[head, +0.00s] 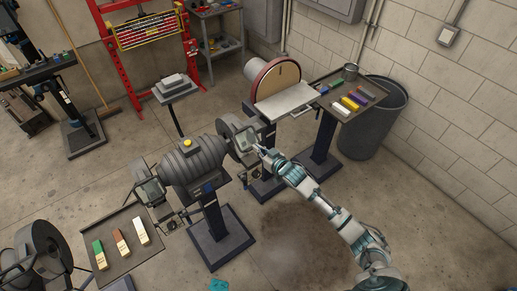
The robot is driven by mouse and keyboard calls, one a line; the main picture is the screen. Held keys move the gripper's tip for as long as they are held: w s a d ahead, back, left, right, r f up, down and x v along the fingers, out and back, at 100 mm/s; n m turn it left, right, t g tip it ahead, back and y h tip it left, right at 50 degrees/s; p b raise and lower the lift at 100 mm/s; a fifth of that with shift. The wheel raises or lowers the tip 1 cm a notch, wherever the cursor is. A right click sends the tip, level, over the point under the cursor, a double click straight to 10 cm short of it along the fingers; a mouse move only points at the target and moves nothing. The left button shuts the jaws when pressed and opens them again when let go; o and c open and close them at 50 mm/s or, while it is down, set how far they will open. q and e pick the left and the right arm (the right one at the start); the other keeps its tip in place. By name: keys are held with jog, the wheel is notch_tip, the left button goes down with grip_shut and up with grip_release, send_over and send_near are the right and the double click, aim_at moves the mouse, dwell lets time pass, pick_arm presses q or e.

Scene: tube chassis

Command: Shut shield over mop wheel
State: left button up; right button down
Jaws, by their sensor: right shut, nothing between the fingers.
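A grey polishing machine (194,166) stands on a pedestal in the middle of the head view, with a wheel housing at each end. At its right end, a shield (245,137) with a pale greenish pane sits by the right wheel housing (228,128). A second shield (149,191) is at the left end. The mop wheels are mostly hidden by the housings and shields. My right gripper (263,151) is shut and empty, close beside the right shield's lower right edge. I cannot tell whether it touches the shield.
A disc sander (277,82) with a flat table stands behind my right gripper. A tray of coloured bars (335,90) and a grey bin (374,125) are to the right. Another tray (110,229) is front left. Open floor lies front right.

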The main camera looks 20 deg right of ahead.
jog(key=f+t+b, duration=0.1)
jog(key=f+b, duration=0.1)
jog(key=b, duration=0.1)
jog(key=w+f+t+y+b, duration=0.1)
jog(key=b, duration=0.2)
jog(key=shift+w+a+f+t+b, duration=0.15)
jog(key=shift+f+t+b, duration=0.15)
jog(key=shift+f+b, duration=0.1)
